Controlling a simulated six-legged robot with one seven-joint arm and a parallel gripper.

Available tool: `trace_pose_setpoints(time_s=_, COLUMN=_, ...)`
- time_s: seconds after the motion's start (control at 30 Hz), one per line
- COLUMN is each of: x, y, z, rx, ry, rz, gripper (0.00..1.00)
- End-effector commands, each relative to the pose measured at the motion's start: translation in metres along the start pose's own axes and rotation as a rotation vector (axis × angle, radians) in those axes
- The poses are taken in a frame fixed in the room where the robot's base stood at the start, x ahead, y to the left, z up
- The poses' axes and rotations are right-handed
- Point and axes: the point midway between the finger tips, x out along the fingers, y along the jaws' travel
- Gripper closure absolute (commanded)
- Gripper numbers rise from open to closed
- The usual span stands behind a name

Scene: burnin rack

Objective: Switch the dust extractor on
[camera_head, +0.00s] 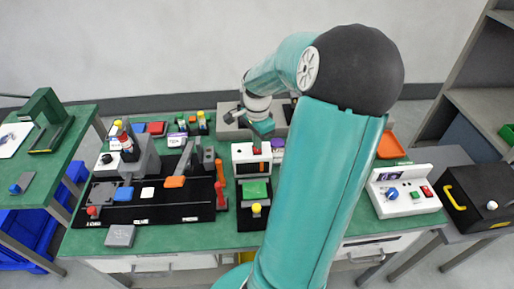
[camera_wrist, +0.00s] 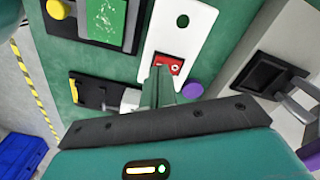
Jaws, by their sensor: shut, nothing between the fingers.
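A white box (camera_head: 243,157) with a red rocker switch stands near the middle of the green bench. My gripper (camera_head: 259,145) is over this box. In the wrist view its shut, empty fingers (camera_wrist: 160,76) point at the switch and overlap its left part. I cannot tell whether they touch it. No readable label shows which unit is the dust extractor. The switch's position is also unclear.
A green plate and yellow button (camera_head: 256,209) sit just in front of the box. A black tray with tools (camera_head: 150,213) lies left. A white control box (camera_head: 405,207) with a blue knob and green and red buttons stands right. A purple round thing (camera_wrist: 192,90) is close beside my fingers.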

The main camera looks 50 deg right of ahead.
Motion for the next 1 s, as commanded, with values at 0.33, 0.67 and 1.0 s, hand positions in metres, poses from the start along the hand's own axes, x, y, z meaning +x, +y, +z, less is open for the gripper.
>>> trace_pose_setpoints(time_s=0.33, x=0.0, y=0.0, z=0.0, rx=0.0, ry=0.0, rz=0.0, gripper=1.0)
trace_pose_setpoints(time_s=0.67, x=0.0027, y=0.0, z=-0.0001, rx=0.0, ry=0.0, rz=0.0, gripper=1.0)
trace_pose_setpoints(time_s=1.0, x=0.0074, y=-0.0001, z=-0.0001, rx=0.0, ry=0.0, rz=0.0, gripper=1.0)
